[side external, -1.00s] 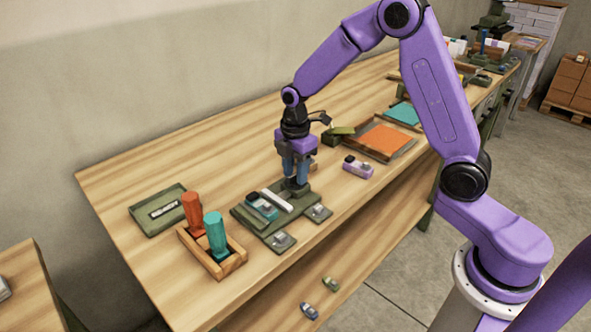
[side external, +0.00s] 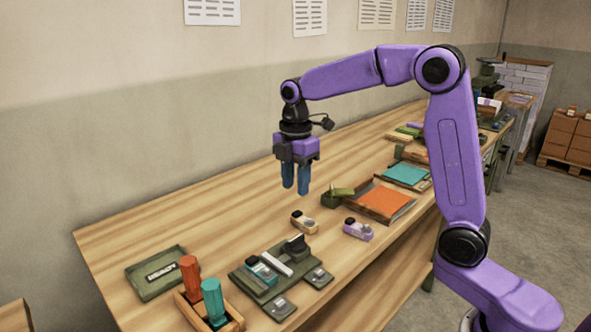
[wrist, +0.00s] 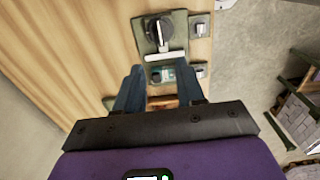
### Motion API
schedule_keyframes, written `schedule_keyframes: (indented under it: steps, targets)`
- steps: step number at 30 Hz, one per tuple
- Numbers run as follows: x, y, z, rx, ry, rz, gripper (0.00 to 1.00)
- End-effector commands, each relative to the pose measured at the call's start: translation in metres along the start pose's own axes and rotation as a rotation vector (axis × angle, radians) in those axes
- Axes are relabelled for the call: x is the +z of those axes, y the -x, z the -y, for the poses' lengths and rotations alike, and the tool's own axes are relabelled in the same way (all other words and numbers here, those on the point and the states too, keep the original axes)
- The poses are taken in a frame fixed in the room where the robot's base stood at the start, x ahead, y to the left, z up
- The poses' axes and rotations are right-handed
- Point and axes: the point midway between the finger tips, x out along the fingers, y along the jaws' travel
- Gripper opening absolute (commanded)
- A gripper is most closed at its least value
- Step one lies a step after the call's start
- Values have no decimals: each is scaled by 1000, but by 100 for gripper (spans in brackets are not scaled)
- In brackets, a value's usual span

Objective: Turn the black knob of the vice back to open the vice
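The green vice (side external: 262,293) lies on the bench in the front middle of the side view. Its black knob (side external: 296,243) is at the back end and also shows at the top of the wrist view (wrist: 158,27). A pale jaw bar (side external: 277,262) crosses the vice, with a teal block (side external: 261,271) beside it. I cannot tell whether the bar presses on the block. My gripper (side external: 296,190) hangs above the bench, clear of the knob. In the wrist view its two blue fingers (wrist: 160,70) are apart with nothing held between them.
A wooden holder (side external: 232,325) with orange and teal handles stands left of the vice, near a green tray (side external: 150,290). Beige (side external: 304,222) and purple (side external: 358,229) small devices sit behind and right. A tray with an orange sheet (side external: 386,200) lies farther right. The bench's back left is clear.

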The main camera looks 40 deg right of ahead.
Motion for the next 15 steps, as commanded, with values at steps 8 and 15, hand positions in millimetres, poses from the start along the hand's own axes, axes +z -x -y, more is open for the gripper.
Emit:
schedule_keyframes:
  steps: [8,15]
  targets:
    - [0,25,0,0,1,0,38]
    - [0,27,0,0,1,0,38]
